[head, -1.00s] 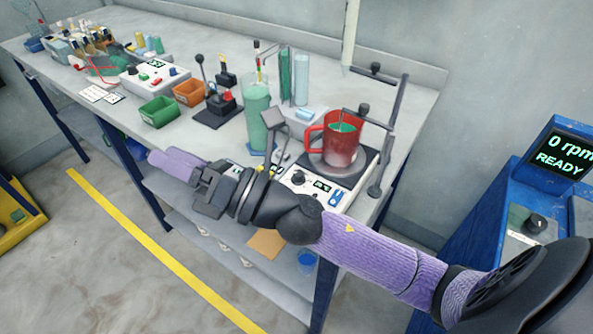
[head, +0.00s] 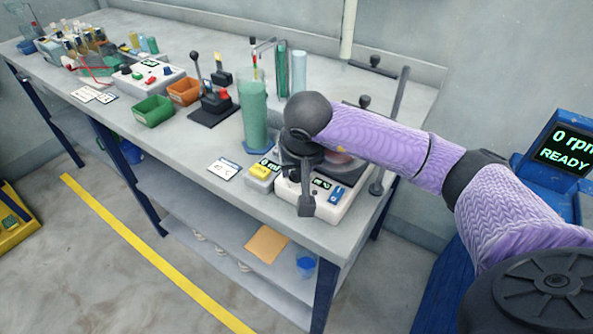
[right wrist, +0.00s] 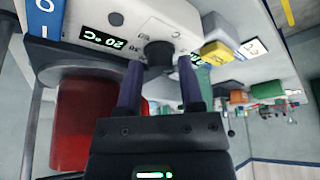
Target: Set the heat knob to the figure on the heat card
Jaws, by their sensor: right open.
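The hot plate (head: 335,207) stands at the bench's near right end, with a small lit display (head: 322,183) and a blue switch (head: 337,193). In the right wrist view the display (right wrist: 103,40) reads 20 °C. The dark heat knob (right wrist: 158,53) beside it lies between and just beyond the open fingers of my right gripper (right wrist: 160,85); I cannot tell whether they touch it. My left gripper is out of view.
A red mug (right wrist: 82,120) stands on the plate, mostly behind my arm in the head view. A small yellow-topped device (head: 263,172) sits between card and hot plate. A tall green cylinder (head: 254,118) stands behind. A stand rod (head: 390,140) rises at right.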

